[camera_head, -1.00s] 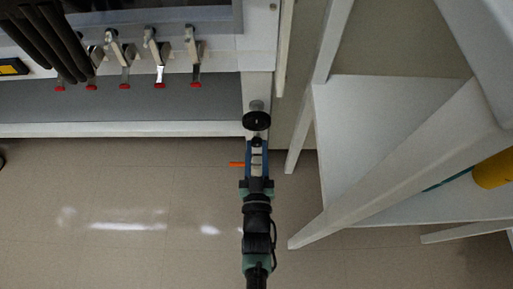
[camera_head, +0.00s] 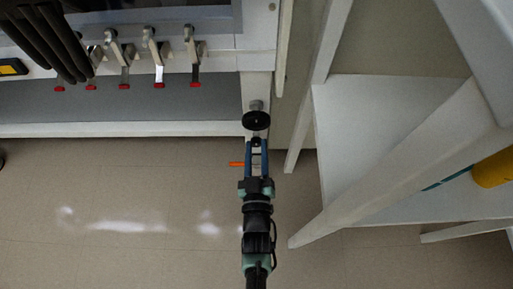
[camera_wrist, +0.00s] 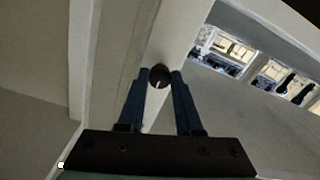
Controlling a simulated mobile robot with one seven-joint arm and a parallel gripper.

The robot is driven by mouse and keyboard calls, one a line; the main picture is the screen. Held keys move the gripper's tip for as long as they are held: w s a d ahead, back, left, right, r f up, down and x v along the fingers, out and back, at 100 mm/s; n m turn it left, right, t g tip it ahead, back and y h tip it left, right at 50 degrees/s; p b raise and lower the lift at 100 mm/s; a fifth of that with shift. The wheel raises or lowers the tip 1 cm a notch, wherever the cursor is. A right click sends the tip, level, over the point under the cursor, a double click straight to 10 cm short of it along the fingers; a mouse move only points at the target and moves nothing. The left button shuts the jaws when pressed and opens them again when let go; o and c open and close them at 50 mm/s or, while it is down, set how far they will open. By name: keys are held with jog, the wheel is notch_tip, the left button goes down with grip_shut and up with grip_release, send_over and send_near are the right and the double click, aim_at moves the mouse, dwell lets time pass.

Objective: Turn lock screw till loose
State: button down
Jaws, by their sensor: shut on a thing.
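A small dark round knob, which I take for the lock screw (camera_head: 256,142), sits at the front of the white post in the head view. In the wrist view the lock screw (camera_wrist: 159,77) is black with a pale mark on its face. My gripper (camera_head: 256,146) has its blue fingers on either side of it; the fingertips also show in the wrist view (camera_wrist: 160,80). The gripper is shut on this knob. A larger black disc knob (camera_head: 256,121) on a grey stem is just beyond the fingertips in the head view.
A thin orange rod (camera_head: 237,164) sticks out left beside the fingers. A white-framed stand (camera_head: 370,150) is close on the right. Several red-tipped levers (camera_head: 159,85) line the bench at upper left. The floor (camera_head: 120,200) at lower left is clear.

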jog(key=c, duration=0.6)
grip_release()
jog(key=shift+s, duration=0.1)
jog(key=s+p, duration=0.4)
jog(key=s, duration=0.8)
jog(key=shift+s+p, duration=0.3)
jog(key=shift+s, duration=0.1)
